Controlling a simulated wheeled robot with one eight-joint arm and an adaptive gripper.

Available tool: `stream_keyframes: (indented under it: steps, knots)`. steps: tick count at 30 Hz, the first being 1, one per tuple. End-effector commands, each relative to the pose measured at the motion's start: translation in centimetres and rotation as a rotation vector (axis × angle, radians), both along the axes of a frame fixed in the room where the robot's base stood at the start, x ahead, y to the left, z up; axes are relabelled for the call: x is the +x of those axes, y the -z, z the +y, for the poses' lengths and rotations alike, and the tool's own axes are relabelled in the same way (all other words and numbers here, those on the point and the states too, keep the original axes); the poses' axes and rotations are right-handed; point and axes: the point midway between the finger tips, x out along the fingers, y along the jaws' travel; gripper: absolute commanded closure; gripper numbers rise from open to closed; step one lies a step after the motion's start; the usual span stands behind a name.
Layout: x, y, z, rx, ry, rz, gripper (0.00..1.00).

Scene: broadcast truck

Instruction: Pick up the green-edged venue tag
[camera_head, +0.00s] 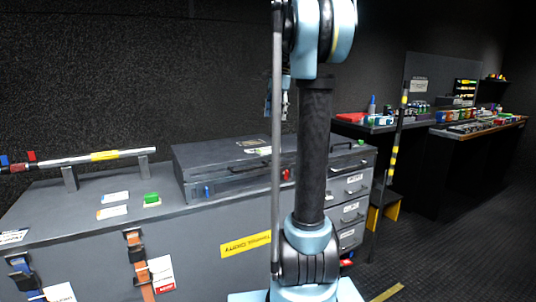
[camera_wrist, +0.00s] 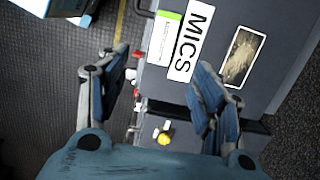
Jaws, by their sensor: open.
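In the wrist view, a white tag with a bright green edge (camera_wrist: 163,38) lies flat on the dark grey case, beside the white MICS label. It also shows small on the case lid in the head view (camera_head: 262,150), partly hidden by my arm. My gripper (camera_wrist: 161,88) is open and empty, its blue-grey fingers apart, with the tag above the gap between them in the picture. In the head view my gripper (camera_head: 280,103) hangs above the case, partly hidden behind my arm.
The MICS label (camera_wrist: 189,42) and a worn label (camera_wrist: 241,56) share the case top. The grey case (camera_head: 200,156) stands on a long chest (camera_head: 60,212) holding white cards (camera_head: 113,197), a green item (camera_head: 152,199) and a raised bar (camera_head: 90,157). Cluttered counters stand at right.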

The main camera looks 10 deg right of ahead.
Motion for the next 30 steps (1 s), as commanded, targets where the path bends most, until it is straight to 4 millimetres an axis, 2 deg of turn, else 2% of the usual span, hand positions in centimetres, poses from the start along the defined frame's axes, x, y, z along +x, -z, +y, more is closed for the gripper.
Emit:
stream_keyframes:
  steps: [12,23,30]
  knots:
    - [-0.4,7.1,1.0,0.0,-0.001,0.0,0.39]
    - [-0.3,9.6,1.5,0.0,-0.002,0.0,0.39]
    - [0.0,12.7,2.3,0.0,-0.002,0.0,0.39]
